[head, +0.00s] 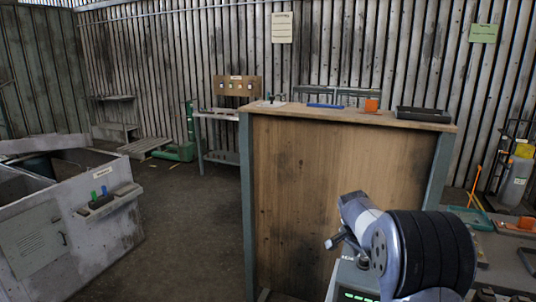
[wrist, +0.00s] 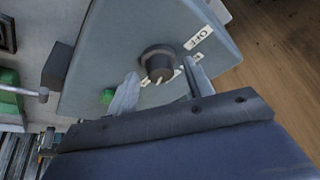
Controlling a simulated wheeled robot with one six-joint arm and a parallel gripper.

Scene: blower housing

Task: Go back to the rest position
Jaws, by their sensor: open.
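My gripper (wrist: 160,72) is open in the wrist view, with one finger on each side of a black rotary knob (wrist: 158,62). The knob has a white pointer mark and sits on a grey panel (wrist: 110,40). A white OFF label (wrist: 198,38) is to its upper right, and another label beside the knob is partly hidden by the fingers. I cannot tell whether the fingers touch the knob. In the head view my arm reaches in at the lower right, over a grey control box (head: 340,282); my fingers are not clear there.
A wooden-sided bench (head: 340,195) stands just beyond my arm, with a black tray (head: 423,114) and an orange block (head: 371,105) on top. A grey cabinet (head: 35,245) is at left. The floor (head: 195,230) between cabinet and bench is clear. A green button (wrist: 107,96) is near the knob.

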